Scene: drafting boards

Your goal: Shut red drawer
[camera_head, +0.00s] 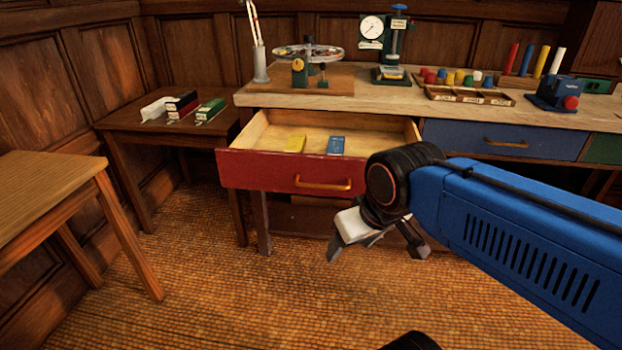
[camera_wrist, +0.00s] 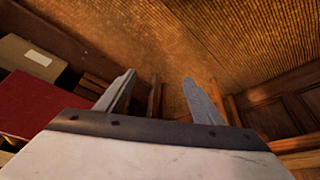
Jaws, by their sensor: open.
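The red drawer (camera_head: 255,171) is pulled out from under the left side of the workbench (camera_head: 350,98). Its front has an orange handle (camera_head: 322,184). Inside the drawer lie a yellow item (camera_head: 295,143) and a blue item (camera_head: 336,145). My gripper (camera_head: 378,252) is open and empty. In the head view it hangs in front of the drawer, low and to the right of the handle, apart from it as far as I can tell. In the wrist view the two fingers (camera_wrist: 160,95) are spread, with the floor beyond them.
A blue drawer (camera_head: 470,140) to the right appears shut. Instruments and small coloured pieces (camera_head: 457,78) stand on the bench. A side table (camera_head: 160,122) with boxes is at left, and another table (camera_head: 45,190) is nearer. The floor (camera_head: 220,270) in front is clear.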

